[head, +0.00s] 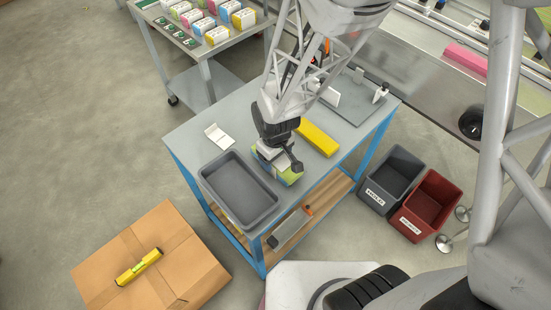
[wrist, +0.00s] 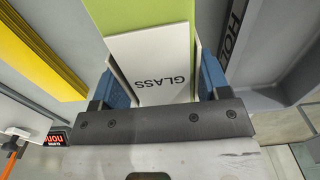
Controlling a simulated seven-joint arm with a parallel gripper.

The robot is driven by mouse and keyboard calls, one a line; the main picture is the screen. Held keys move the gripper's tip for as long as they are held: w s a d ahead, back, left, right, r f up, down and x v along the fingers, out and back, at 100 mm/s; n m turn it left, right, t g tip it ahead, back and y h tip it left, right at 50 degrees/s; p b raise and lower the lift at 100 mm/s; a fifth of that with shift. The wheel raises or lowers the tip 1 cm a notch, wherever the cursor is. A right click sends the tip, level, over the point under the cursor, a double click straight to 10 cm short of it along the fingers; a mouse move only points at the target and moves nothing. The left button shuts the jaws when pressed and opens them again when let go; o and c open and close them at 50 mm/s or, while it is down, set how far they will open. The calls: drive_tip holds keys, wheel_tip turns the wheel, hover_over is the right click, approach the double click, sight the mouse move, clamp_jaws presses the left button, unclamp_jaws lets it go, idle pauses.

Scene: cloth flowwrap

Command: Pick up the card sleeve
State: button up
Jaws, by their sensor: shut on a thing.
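The card sleeve (wrist: 155,63) is white with the word GLASS on its face and a folded side flap at its left in the wrist view. My gripper (wrist: 163,85) is shut on it, with a blue finger pad at each side. A green block-like item (wrist: 130,12) lies directly behind the sleeve; I cannot tell whether the sleeve is around it or just in front. In the head view my gripper (head: 277,158) is over the blue-framed table, at a green, yellow and blue stack (head: 290,176). The gripper hides most of the sleeve there.
A grey tray (head: 207,176) stands left of the gripper. A yellow block (head: 317,138) lies to its right, and a white folded card (head: 218,137) lies behind the tray. Two bins, grey (head: 374,199) and red (head: 412,226), stand on the floor. A cart (head: 199,52) holds several packs.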

drive_tip(key=shift+r, duration=4.15)
drive_tip(key=shift+s, duration=0.1)
